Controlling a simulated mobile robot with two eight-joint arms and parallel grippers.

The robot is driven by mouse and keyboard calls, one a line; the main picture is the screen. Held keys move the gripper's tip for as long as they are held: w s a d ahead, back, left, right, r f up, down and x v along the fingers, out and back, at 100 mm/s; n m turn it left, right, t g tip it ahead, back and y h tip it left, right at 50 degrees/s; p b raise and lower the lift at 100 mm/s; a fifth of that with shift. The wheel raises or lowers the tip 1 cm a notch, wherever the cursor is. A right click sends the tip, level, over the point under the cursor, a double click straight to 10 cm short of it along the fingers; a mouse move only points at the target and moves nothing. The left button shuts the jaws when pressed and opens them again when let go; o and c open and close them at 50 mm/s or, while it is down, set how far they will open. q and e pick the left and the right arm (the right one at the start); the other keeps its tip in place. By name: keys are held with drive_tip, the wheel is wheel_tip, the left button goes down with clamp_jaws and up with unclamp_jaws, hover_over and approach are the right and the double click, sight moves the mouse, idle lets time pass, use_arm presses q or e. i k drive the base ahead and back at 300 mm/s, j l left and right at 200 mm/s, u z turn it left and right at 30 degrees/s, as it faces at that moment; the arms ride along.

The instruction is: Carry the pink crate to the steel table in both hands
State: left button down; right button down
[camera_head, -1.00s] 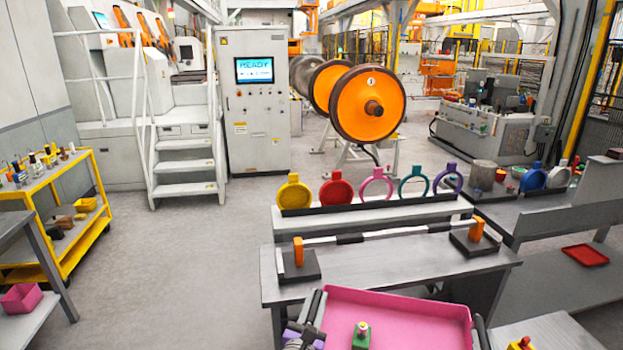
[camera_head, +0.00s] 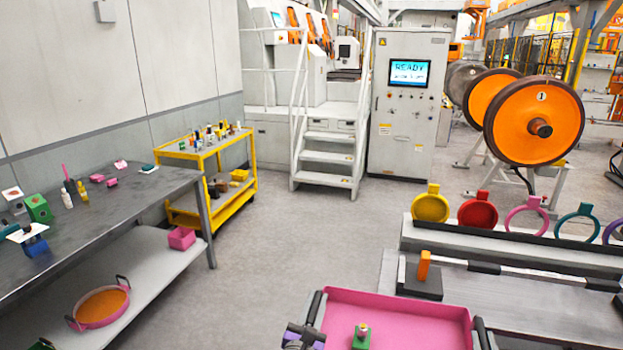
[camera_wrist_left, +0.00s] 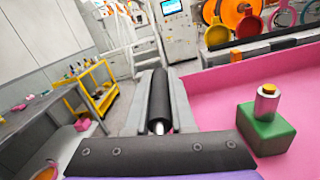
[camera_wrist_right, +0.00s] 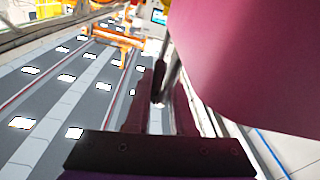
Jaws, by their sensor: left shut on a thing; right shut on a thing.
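The pink crate (camera_head: 405,308) is at the bottom centre of the head view, in front of me. A green block with a small metal, yellow-topped piece (camera_head: 361,336) stands inside it. My left gripper (camera_head: 312,318) is shut on the crate's left handle; the left wrist view shows the dark handle bar (camera_wrist_left: 159,100) between the fingers. My right gripper (camera_head: 481,334) is shut on the right side, partly cut off by the frame. The crate wall (camera_wrist_right: 245,55) fills the upper right of the right wrist view. A steel table (camera_head: 130,205) stands at the left.
The steel table holds several small items, with bare top between them. Its lower shelf holds a round pink pan (camera_head: 101,306) and a small pink bin (camera_head: 182,238). A yellow cart (camera_head: 250,185) stands behind. A grey bench (camera_head: 470,310) is close at the right. Floor (camera_head: 290,240) between is clear.

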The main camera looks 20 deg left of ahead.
sight(135, 197)
drive_tip(key=i+j+u, duration=0.1)
drive_tip(key=u, duration=2.5)
drive_tip(key=i+l, duration=0.55)
drive_tip(key=l, duration=0.3)
drive_tip(key=i+l, duration=0.55)
drive_tip(key=l, duration=0.3)
drive_tip(key=i+l, duration=0.55)
drive_tip(key=l, duration=0.3)
